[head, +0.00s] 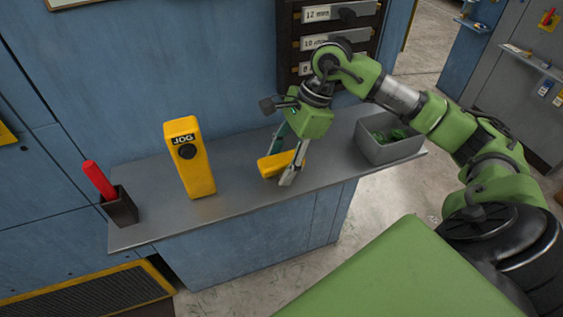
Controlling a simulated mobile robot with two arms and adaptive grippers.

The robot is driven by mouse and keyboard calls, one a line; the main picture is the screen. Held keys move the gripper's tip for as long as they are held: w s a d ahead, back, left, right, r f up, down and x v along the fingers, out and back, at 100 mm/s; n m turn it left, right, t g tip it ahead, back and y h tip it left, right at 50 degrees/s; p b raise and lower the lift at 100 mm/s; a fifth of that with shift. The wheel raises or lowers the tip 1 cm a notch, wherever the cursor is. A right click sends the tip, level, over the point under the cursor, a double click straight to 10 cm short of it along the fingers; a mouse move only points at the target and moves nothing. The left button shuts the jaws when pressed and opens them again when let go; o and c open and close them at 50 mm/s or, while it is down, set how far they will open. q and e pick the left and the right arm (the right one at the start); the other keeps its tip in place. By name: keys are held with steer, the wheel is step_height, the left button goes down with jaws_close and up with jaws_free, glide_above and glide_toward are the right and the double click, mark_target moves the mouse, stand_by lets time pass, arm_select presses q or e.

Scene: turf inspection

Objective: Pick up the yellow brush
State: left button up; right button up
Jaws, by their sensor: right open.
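The yellow brush (271,165) lies on the grey shelf (240,182), right of the middle. My right gripper (283,168) points down at it from above, with its jaws open. One finger is in front of the brush and hides part of it; the other is behind it. I cannot tell whether either finger touches the brush. My left gripper is not in view.
A yellow box marked JOG (190,160) stands upright left of the brush. A dark cup (121,207) with a red-handled tool (98,178) is at the left end. A grey bin (388,151) with green pieces is at the right. Labelled drawers (315,43) rise behind.

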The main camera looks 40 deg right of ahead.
steer(key=shift+f+b, duration=0.2)
steer(key=shift+b, duration=0.15)
steer(key=c, duration=1.2)
steer(key=shift+c, duration=0.2)
steer(key=shift+r, duration=0.1)
